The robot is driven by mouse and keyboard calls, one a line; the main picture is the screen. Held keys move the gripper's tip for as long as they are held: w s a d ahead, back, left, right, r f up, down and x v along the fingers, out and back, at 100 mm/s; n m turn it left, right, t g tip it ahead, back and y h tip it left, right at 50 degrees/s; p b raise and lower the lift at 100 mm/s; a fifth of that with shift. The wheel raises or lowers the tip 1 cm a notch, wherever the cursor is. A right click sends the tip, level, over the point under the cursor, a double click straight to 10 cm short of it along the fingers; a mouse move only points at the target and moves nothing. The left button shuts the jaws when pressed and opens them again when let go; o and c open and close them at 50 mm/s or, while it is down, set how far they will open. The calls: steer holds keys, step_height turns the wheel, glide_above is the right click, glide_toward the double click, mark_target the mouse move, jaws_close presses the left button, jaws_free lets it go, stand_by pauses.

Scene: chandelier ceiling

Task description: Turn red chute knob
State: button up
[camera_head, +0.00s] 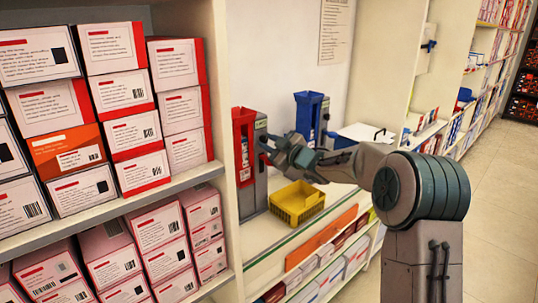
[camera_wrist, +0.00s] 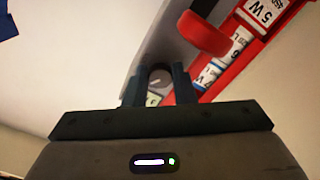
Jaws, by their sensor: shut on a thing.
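The red chute (camera_head: 242,128) is a tall dispenser with a grey body, standing at the left of the shelf bay against the white divider. In the wrist view its red front (camera_wrist: 213,84) with white labels runs diagonally at the upper right. My gripper (camera_head: 266,146) reaches in from the right to the chute's side. In the wrist view my two dark fingers (camera_wrist: 159,84) are closed on the sides of a small dark round knob (camera_wrist: 160,76) on the grey body. The knob is partly hidden by the fingers, and my gripper hides it in the head view.
A blue chute (camera_head: 310,116) stands behind my forearm. A yellow crate (camera_head: 297,203) sits on the shelf just below my gripper. Shelves of red-and-white boxes (camera_head: 124,97) fill the left. The tiled aisle floor (camera_head: 497,195) at the right is clear.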

steer(key=n+b, duration=0.3)
steer(key=shift+f+n, duration=0.2)
steer(key=shift+n, duration=0.1)
steer(key=shift+r+n+b, duration=0.2)
steer(key=shift+n+b, duration=0.9)
steer(key=shift+n, duration=0.3)
steer(key=o, duration=1)
steer(key=shift+r, duration=0.1)
steer(key=b+v, duration=0.1)
steer(key=v, duration=1.3)
steer(key=shift+w, duration=0.1)
